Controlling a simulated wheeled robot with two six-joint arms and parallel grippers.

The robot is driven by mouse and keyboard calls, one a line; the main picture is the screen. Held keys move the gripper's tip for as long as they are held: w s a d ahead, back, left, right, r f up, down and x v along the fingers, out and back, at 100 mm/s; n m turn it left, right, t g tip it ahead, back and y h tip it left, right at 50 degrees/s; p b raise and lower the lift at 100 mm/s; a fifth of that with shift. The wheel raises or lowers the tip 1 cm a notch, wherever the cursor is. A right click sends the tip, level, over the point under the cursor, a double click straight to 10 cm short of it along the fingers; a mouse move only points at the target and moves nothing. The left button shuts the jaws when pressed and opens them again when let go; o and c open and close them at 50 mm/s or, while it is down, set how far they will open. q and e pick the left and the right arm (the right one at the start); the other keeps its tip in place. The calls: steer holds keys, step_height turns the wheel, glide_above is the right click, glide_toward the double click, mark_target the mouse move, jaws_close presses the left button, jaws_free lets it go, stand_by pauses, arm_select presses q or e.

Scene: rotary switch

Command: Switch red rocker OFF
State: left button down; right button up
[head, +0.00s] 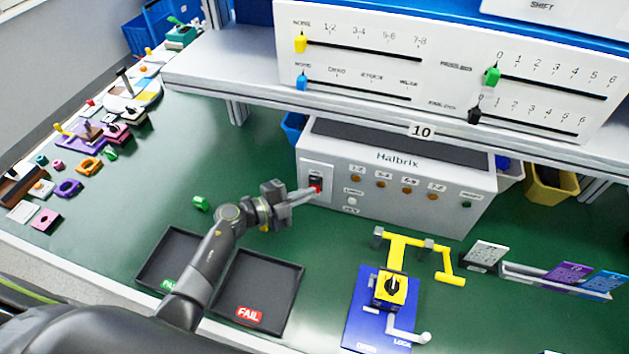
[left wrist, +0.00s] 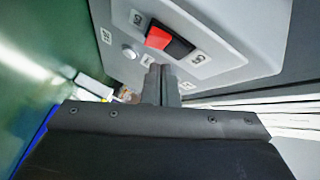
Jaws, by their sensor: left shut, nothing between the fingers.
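The red rocker (left wrist: 159,38) sits in a black housing on a light panel of the grey Halbrix box. In the head view the rocker (head: 316,188) shows at the box's left end, with its red part low. My left gripper (head: 312,191) is shut and empty, its fingertips at the lower edge of the rocker. In the left wrist view the closed fingertips (left wrist: 161,70) are just beside the rocker; I cannot tell whether they touch it. My right gripper is not in view.
The Halbrix box (head: 400,165) has a row of small orange indicators and a white button (head: 352,201) near the rocker. A shelf with a slider panel (head: 440,75) overhangs it. A black FAIL tray (head: 262,285) and a blue-and-yellow fixture (head: 380,310) stand in front.

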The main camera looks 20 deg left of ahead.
arm_select(q)
steer(key=shift+s, duration=0.25)
steer(key=s, duration=0.1)
steer(key=s+p, duration=0.1)
steer(key=s, duration=0.2)
steer(key=shift+s+f+p, duration=0.35)
steer(key=shift+s+p, duration=0.05)
steer(key=shift+a, duration=0.1)
stand_by(0.4)
